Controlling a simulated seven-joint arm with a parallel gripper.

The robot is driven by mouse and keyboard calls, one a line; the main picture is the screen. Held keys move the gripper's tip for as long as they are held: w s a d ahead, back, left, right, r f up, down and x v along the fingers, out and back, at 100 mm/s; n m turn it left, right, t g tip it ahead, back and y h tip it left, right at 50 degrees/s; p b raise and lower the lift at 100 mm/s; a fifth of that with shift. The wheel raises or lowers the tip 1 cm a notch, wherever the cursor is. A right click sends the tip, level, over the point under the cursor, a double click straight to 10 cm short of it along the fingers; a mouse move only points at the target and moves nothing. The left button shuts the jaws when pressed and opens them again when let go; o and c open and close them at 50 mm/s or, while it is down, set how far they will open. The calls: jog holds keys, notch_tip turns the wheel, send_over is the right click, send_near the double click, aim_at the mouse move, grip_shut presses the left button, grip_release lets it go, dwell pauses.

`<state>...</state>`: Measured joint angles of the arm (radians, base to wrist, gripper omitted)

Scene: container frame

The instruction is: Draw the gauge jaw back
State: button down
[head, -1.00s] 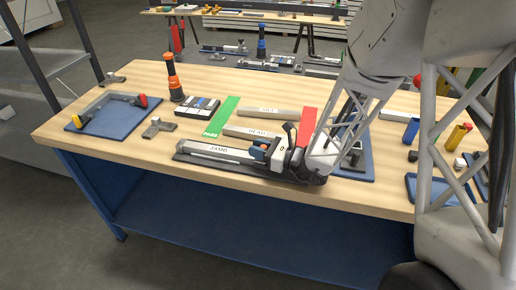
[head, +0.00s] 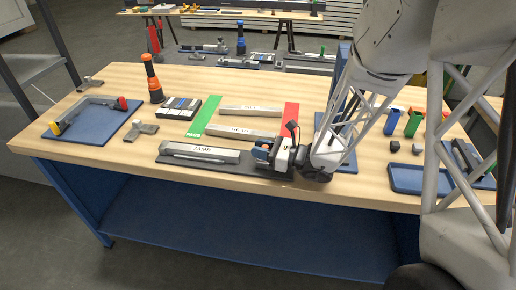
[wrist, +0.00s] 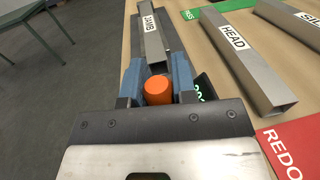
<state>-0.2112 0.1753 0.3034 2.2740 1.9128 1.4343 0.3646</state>
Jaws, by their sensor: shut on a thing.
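The gauge lies near the bench's front edge, with a long dark base (head: 180,161) under the grey bar marked JAMB (head: 205,152). My gripper (head: 264,152) is at the gauge's right end. In the wrist view its blue fingers (wrist: 157,84) stand on either side of an orange knob (wrist: 158,90) and are shut on it. I take the knob to be part of the gauge jaw, whose body is mostly hidden by the fingers and wrist. A dark display with green digits (wrist: 203,88) shows partly beside the right finger. The JAMB bar (wrist: 153,40) lies ahead of the knob.
Bars marked HEAD (head: 242,133) and SILL (head: 250,110) lie behind the gauge, between the green PASS strip (head: 202,118) and the red strip (head: 289,118). A blue tray (head: 90,128) is at the left, another (head: 405,180) at the right. Bare wood lies left of the gauge.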

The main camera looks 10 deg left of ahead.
jog(key=c, duration=0.9)
grip_release()
jog(key=shift+d, duration=0.15)
jog(key=shift+s+d, duration=0.2)
jog(key=shift+d, duration=1.05)
jog(key=shift+s+d, duration=0.15)
jog(key=shift+d, duration=1.1)
jog(key=shift+s+d, duration=0.2)
jog(key=shift+d, duration=1.05)
